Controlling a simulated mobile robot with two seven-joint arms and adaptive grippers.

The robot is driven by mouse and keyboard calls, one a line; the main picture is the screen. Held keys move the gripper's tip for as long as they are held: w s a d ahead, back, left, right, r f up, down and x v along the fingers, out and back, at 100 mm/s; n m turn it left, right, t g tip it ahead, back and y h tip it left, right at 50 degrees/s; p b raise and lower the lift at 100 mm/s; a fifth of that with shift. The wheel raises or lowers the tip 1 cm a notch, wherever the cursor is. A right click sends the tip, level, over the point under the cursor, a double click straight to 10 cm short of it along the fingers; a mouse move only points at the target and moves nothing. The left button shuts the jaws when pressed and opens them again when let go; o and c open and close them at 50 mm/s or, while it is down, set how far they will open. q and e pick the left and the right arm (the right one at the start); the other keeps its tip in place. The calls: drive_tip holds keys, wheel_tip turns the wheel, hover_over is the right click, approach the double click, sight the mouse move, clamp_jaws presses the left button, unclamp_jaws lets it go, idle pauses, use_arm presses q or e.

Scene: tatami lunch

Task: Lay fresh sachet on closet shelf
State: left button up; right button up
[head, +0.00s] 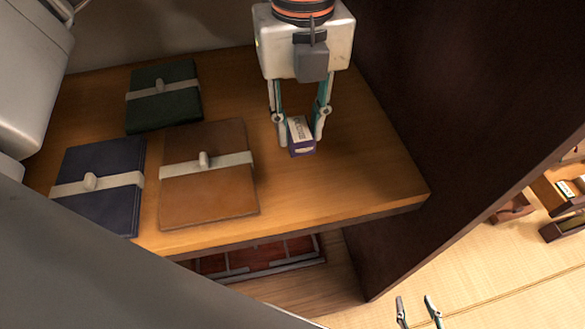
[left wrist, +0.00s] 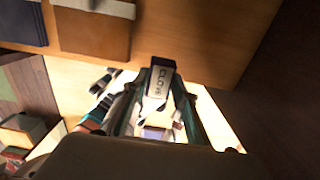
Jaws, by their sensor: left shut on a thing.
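The sachet (head: 301,136) is a small box with a white printed face and a purple end. My left gripper (head: 298,134) is shut on it over the right part of the closet shelf (head: 360,180). I cannot tell whether the sachet touches the wood. In the left wrist view the sachet (left wrist: 158,84) sits between the fingers, with dark lettering on its pale face. My right gripper (head: 418,312) shows only its fingertips at the bottom edge of the head view, apart and with nothing seen between them.
Three banded folders lie on the shelf's left side: green (head: 164,97), brown (head: 209,176) and blue (head: 100,186). A dark upright panel (head: 420,110) bounds the shelf at right. Bare wood lies around the sachet. Tatami floor (head: 480,270) is below at right.

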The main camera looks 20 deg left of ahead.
use_arm(q)
drive_tip(key=b, duration=0.1)
hover_over(297, 190)
wheel_tip(297, 190, down, 10)
drive_tip(key=shift+r, duration=0.2)
drive_tip(key=shift+f+b, duration=0.3)
drive_tip(key=shift+f, duration=0.45)
wheel_tip(297, 190, down, 4)
drive_tip(key=shift+r+b, duration=0.25)
drive_tip(key=shift+b, duration=0.15)
drive_tip(key=shift+f, duration=0.2)
drive_tip(key=shift+r, duration=0.15)
use_arm(e)
drive_tip(key=shift+w+a, duration=0.35)
drive_tip(key=shift+w, duration=0.2)
use_arm(q)
drive_tip(key=shift+f, duration=0.2)
drive_tip(key=o, duration=0.8)
